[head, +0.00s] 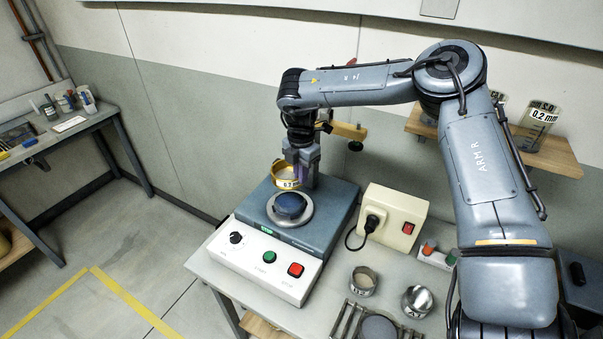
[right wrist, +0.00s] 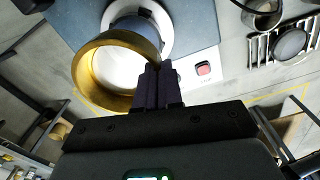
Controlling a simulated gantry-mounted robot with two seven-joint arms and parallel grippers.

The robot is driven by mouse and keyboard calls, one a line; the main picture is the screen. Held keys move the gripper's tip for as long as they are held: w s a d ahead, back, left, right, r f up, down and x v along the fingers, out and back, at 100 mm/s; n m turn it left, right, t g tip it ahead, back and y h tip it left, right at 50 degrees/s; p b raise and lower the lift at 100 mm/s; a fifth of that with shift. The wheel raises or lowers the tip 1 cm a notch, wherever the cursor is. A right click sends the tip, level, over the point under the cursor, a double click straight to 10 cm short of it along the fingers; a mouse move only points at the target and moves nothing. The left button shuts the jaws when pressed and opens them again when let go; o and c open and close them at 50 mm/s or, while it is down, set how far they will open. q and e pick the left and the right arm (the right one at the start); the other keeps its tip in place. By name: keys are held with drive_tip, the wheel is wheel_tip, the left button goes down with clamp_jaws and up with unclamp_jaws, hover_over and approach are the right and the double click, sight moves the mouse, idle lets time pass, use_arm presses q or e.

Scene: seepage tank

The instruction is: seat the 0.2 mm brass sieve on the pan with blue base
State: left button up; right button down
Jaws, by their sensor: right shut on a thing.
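The brass sieve (head: 287,183), a gold ring with a white label reading 0.2, is held at its rim by my right gripper (head: 304,168). In the right wrist view the gripper (right wrist: 159,78) is shut on the wall of the sieve (right wrist: 88,75), which looks level or nearly so. The pan with blue base (head: 290,206) sits in a pale round ring on the shaker. The sieve is above and behind it in the head view, apart from it. In the right wrist view the sieve partly hides the blue pan (right wrist: 130,27). My left gripper is out of view.
The shaker (head: 330,209) has a white front panel with a knob and buttons. A cream switch box (head: 393,216) stands to its right. Two small metal sieves (head: 364,281) (head: 416,300) and a wire rack (head: 345,318) are at the front right. A wooden shelf (head: 560,158) holds labelled containers.

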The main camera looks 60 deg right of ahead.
drive_tip(key=shift+f+b, duration=1.35)
drive_tip(key=shift+f, duration=0.45)
drive_tip(key=shift+f+b, duration=0.65)
drive_tip(key=shift+f, duration=0.4)
drive_tip(key=shift+f+b, duration=0.35)
drive_tip(key=shift+f, duration=0.2)
drive_tip(key=shift+f+b, duration=0.4)
drive_tip(key=shift+f, duration=0.1)
drive_tip(key=c, duration=1.2)
unclamp_jaws()
